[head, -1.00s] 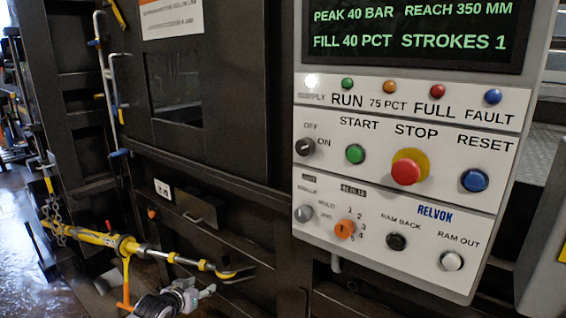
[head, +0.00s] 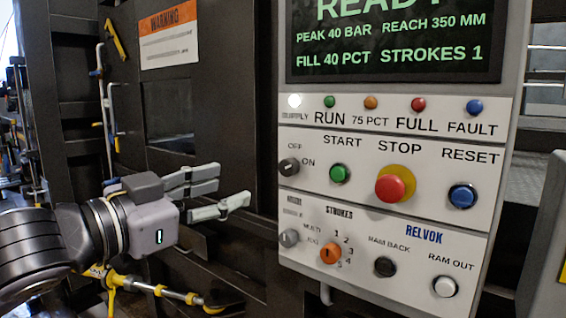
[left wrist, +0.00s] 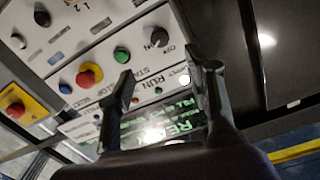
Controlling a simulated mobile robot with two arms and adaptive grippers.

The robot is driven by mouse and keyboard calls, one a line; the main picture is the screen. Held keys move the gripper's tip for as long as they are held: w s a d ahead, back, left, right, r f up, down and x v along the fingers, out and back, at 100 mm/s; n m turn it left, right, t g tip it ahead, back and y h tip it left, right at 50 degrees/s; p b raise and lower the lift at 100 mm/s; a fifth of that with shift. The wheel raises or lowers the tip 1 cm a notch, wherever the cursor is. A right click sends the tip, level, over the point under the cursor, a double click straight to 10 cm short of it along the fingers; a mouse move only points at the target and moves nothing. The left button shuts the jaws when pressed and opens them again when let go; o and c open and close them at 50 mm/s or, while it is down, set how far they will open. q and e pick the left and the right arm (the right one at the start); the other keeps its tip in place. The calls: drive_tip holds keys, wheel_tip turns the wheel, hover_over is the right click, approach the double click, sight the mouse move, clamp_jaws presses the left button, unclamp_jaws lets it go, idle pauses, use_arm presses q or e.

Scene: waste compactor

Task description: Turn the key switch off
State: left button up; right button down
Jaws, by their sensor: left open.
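The off/on switch (head: 289,167) is a dark round knob on the light control panel in the head view, left of the green start button. Its pointer looks roughly level, toward the ON side, but this is hard to tell. The same dark knob shows in the left wrist view (left wrist: 159,37), beyond the fingers. My left gripper (head: 234,185) is open and empty, left of the panel and a little below the switch, apart from it. Its two fingers also show in the left wrist view (left wrist: 160,74). My right gripper is in neither view.
A red stop button (head: 390,187) on a yellow base, a green start button (head: 340,173) and a blue reset button (head: 462,196) sit near the switch. A grey mode knob (head: 289,238) lies below it. A yellow turnbuckle bar (head: 150,287) runs below my gripper.

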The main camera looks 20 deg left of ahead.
sight(284, 169)
use_arm(q)
drive_tip(key=p+x, duration=0.9)
drive_tip(key=x, duration=0.6)
drive_tip(key=shift+r, duration=0.1)
drive_tip(key=shift+a, duration=0.1)
drive_tip(key=shift+c, duration=0.5)
drive_tip(key=shift+s, duration=0.1)
drive_tip(key=shift+c, duration=1.3)
clamp_jaws()
